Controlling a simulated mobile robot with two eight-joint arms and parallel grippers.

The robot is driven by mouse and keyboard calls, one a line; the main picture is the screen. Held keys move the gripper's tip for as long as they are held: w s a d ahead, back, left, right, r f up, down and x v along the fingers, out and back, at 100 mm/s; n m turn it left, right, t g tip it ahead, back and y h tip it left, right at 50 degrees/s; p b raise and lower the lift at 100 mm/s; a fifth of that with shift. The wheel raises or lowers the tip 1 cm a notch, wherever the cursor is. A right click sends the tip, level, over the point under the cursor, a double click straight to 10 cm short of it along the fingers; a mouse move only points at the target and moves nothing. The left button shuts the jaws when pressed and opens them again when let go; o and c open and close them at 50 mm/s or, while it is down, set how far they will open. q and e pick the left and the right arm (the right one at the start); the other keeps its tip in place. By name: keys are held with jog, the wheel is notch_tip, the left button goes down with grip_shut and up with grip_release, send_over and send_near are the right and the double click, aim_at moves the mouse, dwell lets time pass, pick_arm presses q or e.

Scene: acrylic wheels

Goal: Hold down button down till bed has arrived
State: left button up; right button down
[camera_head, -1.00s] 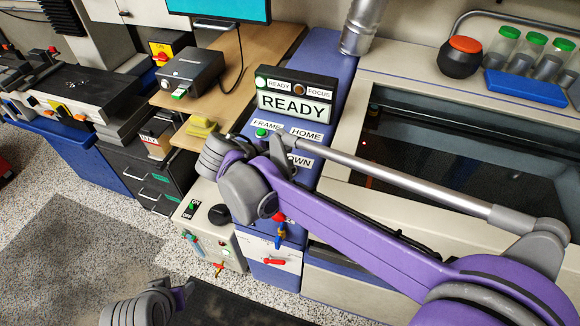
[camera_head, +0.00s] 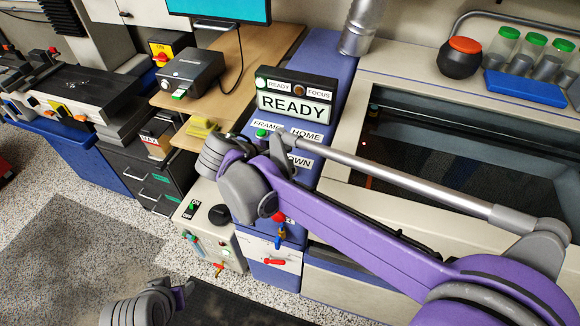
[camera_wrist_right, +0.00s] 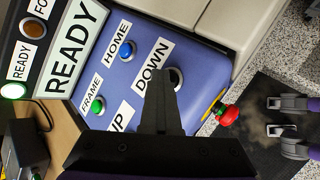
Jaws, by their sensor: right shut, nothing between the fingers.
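The blue control panel (camera_head: 322,130) carries a lit READY display and FRAME, HOME and DOWN labels; the right wrist view also shows UP. The dark-ringed DOWN button (camera_wrist_right: 176,78) lies beside the DOWN label (camera_wrist_right: 152,67). My right gripper (camera_wrist_right: 160,76) is shut and empty, its tip at the button's left edge and overlapping it; I cannot tell whether it presses. In the head view my right wrist hides this button. The dark bed (camera_head: 455,150) lies inside the machine's opening. My left gripper (camera_wrist_right: 272,116) hangs away from the panel, its fingers apart.
A red emergency stop (camera_wrist_right: 229,115) sits on the panel near my right gripper. A blue tray (camera_head: 525,88) and jars with green lids (camera_head: 535,44) stand on the machine's back. A black box (camera_head: 189,70) sits on the wooden desk. Speckled floor is open at left.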

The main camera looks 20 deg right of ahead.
pick_arm(q)
jog(key=shift+w+r+p, duration=0.25)
jog(key=shift+r+p, duration=0.05)
jog(key=shift+r, duration=0.3)
pick_arm(e)
jog(key=shift+r, duration=0.7)
jog(key=shift+r+p, duration=0.35)
jog(key=shift+r, duration=0.3)
pick_arm(q)
jog(key=r, duration=0.1)
jog(key=w+r+p, duration=0.1)
jog(key=r+p, duration=0.1)
jog(key=shift+w+r, duration=0.3)
jog(key=shift+r, duration=0.05)
pick_arm(e)
notch_tip(320, 180, up, 4)
jog(key=shift+w+f, duration=0.1)
jog(key=shift+f, duration=0.05)
pick_arm(q)
jog(key=shift+s, duration=0.1)
